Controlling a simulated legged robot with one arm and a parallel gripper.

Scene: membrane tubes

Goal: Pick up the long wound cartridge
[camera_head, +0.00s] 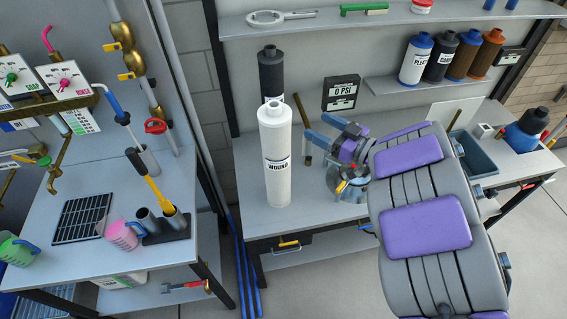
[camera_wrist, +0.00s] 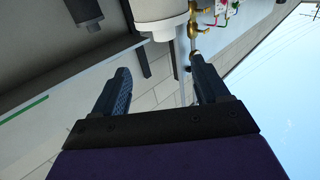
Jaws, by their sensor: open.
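The long wound cartridge (camera_head: 275,165) is a tall white cylinder with a narrow neck and a "WOUND" label. It stands upright near the front of the middle bench. My gripper (camera_head: 316,127) is just right of it in the head view, open and empty, with its blue fingers pointing toward the cartridge side. In the wrist view, my gripper's fingers (camera_wrist: 160,68) are spread apart with nothing between them. A white cylinder end that looks like the cartridge (camera_wrist: 158,12) shows at the top edge, beyond the fingertips; the rest is cut off.
A black cylinder (camera_head: 270,72) stands close behind the cartridge. A "0 PSI" display (camera_head: 342,92) is at the back. A shelf above holds several labelled cartridges (camera_head: 415,60). The bench (camera_head: 240,190) left of the cartridge is clear. A side table (camera_head: 85,250) stands at left.

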